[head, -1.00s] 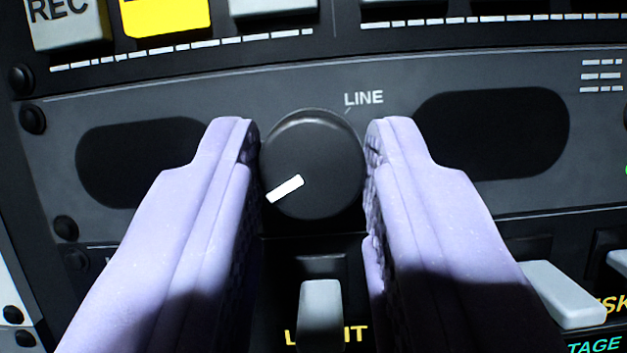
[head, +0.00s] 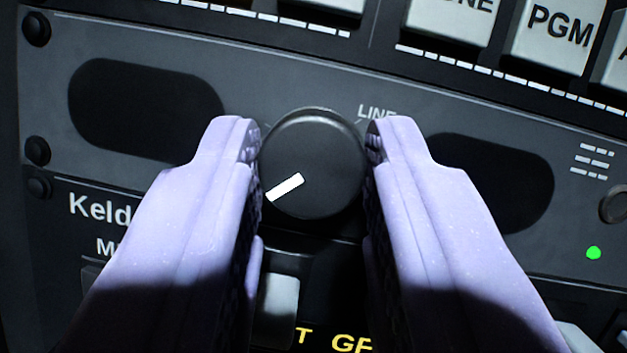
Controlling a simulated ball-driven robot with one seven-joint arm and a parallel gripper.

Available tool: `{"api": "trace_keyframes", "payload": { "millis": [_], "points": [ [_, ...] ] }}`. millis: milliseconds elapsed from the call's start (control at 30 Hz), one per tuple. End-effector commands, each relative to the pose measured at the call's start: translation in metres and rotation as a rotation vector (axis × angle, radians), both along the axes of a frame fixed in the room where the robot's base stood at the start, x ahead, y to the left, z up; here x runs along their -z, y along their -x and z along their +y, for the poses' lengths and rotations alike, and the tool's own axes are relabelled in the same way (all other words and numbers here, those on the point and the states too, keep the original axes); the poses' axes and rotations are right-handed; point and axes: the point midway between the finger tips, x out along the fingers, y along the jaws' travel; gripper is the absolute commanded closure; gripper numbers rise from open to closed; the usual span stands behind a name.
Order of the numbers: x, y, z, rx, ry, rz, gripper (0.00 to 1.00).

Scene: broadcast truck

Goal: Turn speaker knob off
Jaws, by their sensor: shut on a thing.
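The speaker knob (head: 325,150) is a round black dial in the middle of the head view, on a dark grey panel. Its white pointer mark (head: 285,187) points to the lower left.
Dark oval grilles (head: 145,103) and (head: 490,180) flank the knob. Light grey buttons, one marked PGM (head: 556,30), stand along the top. A green light (head: 594,253) is lit at right. A grey switch (head: 278,305) sits below the knob, partly hidden by my fingers.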

Motion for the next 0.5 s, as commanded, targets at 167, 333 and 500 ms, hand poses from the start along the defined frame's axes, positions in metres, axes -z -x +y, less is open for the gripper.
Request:
{"api": "trace_keyframes", "payload": {
  "millis": [167, 333, 500],
  "points": [
    [0.0049, -0.0016, -0.0004, 0.002, -0.001, 0.009, 0.51],
    [0.0027, -0.0008, -0.0002, 0.001, -0.001, 0.005, 0.44],
    [0.0025, 0.0013, -0.0005, 0.000, -0.001, 0.003, 0.44]
  ]
}}
